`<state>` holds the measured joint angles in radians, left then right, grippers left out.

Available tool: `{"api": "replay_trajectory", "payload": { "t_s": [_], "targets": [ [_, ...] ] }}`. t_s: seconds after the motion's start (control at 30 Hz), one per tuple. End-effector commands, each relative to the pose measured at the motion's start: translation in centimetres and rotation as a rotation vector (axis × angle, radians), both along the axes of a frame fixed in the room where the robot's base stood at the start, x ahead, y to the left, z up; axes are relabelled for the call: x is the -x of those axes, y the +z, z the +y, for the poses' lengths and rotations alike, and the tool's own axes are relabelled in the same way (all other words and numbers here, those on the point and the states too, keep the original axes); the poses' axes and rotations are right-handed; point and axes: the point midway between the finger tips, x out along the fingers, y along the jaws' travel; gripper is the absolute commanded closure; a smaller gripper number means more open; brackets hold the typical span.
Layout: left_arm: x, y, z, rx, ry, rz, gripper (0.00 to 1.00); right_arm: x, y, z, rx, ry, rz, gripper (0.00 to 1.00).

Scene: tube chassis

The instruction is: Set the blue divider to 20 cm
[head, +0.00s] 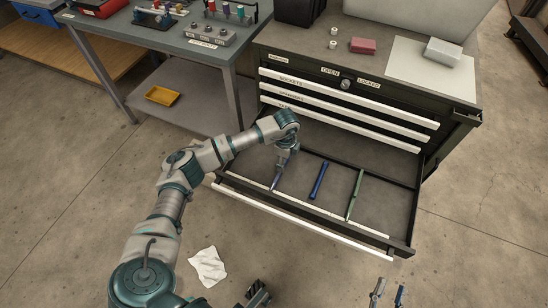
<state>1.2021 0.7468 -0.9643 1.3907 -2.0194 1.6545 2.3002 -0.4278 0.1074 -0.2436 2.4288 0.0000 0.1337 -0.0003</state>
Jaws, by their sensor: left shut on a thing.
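The bottom drawer (402,246) of the black cabinet is pulled out. A white scale strip (318,211) runs along its front edge; its numbers are too small to read. A green divider (354,195) stands further right. My right gripper (389,292) shows only as two separated fingertips at the bottom edge, apart from the drawer.
Shut drawers with white handles (345,109) overhang the rear. A lock knob (346,84) is above them. A workbench (180,48) stands at left; a white cloth (208,266) lies on the floor.

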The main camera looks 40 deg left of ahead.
Motion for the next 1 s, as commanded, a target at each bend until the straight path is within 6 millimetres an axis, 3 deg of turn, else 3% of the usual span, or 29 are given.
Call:
{"api": "replay_trajectory", "payload": {
  "t_s": [0.23, 0.53, 0.57, 0.63, 0.67, 1.0],
  "targets": [
    [-0.2, -0.2, -1.6, -0.003, -0.001, 0.006, 1.0, -0.6, -2.2, -0.1, 0.053, 0.001, 0.167, 0.6],
    [-0.2, -0.4, -1.7, -0.003, -0.001, 0.008, 1.0, -0.6, -2.5, -0.1, 0.056, 0.0, 0.177, 0.6],
    [-0.2, -0.4, -1.7, -0.003, -0.001, 0.009, 0.44, -0.6, -2.5, -0.1, 0.056, 0.0, 0.177, 0.6],
    [-0.2, -0.4, -1.7, -0.002, -0.001, 0.008, 0.26, -0.7, -2.6, -0.1, 0.055, 0.001, 0.178, 0.6],
    [-0.2, -0.4, -1.7, -0.002, -0.001, 0.008, 0.23, -0.8, -2.6, 0.0, 0.056, 0.0, 0.179, 0.6],
    [-0.3, 0.2, -1.7, -0.001, -0.001, 0.002, 0.23, -0.6, -2.4, -0.1, 0.054, 0.001, 0.174, 0.6]
  ]
}}
